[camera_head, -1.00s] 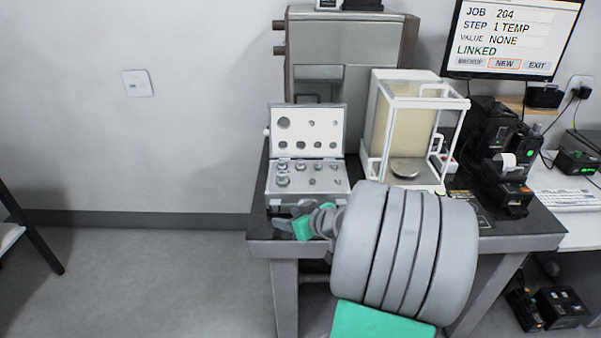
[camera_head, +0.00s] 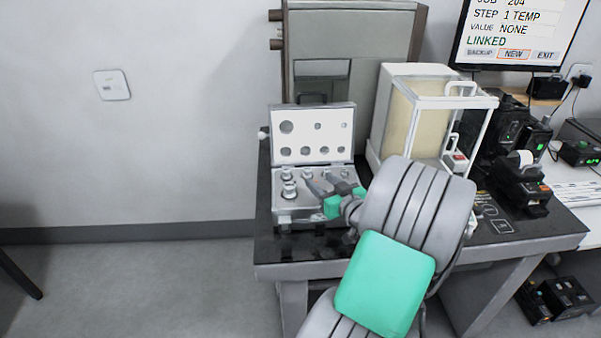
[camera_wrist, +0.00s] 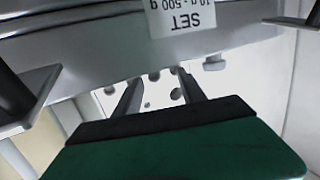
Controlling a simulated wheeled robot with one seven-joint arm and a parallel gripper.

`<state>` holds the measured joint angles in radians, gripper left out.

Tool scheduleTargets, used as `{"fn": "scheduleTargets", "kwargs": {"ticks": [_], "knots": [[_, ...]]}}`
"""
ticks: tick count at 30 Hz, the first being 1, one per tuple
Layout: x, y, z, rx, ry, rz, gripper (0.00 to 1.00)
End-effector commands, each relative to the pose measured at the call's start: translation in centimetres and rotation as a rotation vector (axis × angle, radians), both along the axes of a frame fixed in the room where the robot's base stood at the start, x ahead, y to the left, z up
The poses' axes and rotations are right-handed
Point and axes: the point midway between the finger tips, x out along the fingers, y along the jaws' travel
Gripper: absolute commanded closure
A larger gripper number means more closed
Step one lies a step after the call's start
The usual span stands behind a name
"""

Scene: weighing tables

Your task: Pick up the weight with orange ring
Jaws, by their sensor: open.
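The weights stand in an open grey case on the table's left part. In the head view several silver weights show at the case's left side, one of them a larger weight (camera_head: 289,190). I cannot make out an orange ring on any weight, and my gripper hides the case's right part. My gripper (camera_head: 320,182) is open over the case's weight tray, fingers pointing left and away. In the wrist view its two grey fingers (camera_wrist: 160,80) stand apart, with no weight visible between them.
The case lid (camera_head: 312,136) stands open behind the weights. A glass-sided balance (camera_head: 408,120) stands close on the right. A label reading SET 10 g - 500 g (camera_wrist: 182,15) shows upside down in the wrist view. A monitor (camera_head: 515,35) is at the back right.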

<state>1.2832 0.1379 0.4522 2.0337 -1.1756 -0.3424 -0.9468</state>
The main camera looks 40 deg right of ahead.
Motion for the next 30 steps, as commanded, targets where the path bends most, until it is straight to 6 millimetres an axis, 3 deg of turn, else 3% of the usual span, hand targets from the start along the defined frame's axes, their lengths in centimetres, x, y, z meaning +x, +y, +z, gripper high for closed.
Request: {"fn": "scheduleTargets", "kwargs": {"ticks": [9,18,30], "knots": [[5.2,-0.7,-0.3,0.000,0.001,0.002,0.52],[6.1,-0.8,-0.6,0.001,0.000,0.001,0.52],[6.1,-0.8,-0.6,0.001,0.001,0.002,0.85]]}}
